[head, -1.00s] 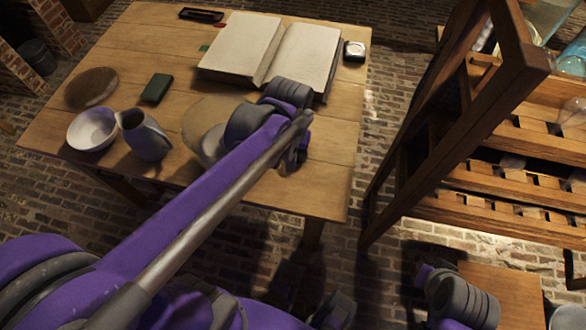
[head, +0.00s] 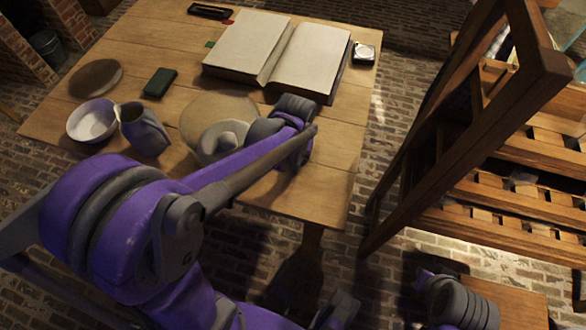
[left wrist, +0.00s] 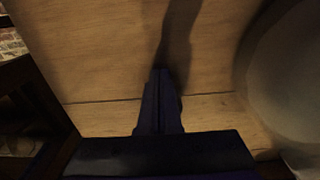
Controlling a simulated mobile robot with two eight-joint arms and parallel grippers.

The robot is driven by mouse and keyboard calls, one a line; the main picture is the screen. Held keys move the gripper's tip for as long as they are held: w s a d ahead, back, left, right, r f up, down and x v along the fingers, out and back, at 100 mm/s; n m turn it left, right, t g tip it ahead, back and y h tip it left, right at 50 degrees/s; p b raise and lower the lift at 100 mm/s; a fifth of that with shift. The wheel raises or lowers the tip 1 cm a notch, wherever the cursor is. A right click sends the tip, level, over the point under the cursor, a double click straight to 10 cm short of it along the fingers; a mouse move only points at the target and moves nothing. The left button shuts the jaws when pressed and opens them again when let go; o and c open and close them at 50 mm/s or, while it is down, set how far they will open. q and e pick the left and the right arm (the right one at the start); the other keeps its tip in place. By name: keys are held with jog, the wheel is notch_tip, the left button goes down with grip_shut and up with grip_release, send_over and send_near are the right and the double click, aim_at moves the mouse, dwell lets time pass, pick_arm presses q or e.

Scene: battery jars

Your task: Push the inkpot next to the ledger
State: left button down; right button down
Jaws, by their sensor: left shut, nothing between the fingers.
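The ledger (head: 312,58) lies open on the wooden table (head: 330,175), its pages pale. A small squarish dark-and-white object, which looks like the inkpot (head: 364,53), stands just right of the ledger's right page, with a narrow gap. My left gripper (head: 300,158) is over the table, nearer to me than the ledger and inkpot; its fingers are mostly hidden by my own arm. In the left wrist view its fingers (left wrist: 158,105) are shut and empty, pointing over bare wood. The inkpot is not in the left wrist view.
A pale rimmed vessel (head: 222,140) is beside my left forearm. A wooden rack (head: 460,120) stands to the right.

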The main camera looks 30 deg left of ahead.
pick_arm(q)
jog(key=w+a, duration=0.1)
jog(key=w, duration=0.4)
jog(key=w+a, duration=0.1)
jog(key=w, duration=0.5)
jog(key=w+a, duration=0.2)
jog(key=w, duration=0.4)
jog(key=shift+a, duration=0.1)
jog(key=shift+s, duration=0.1)
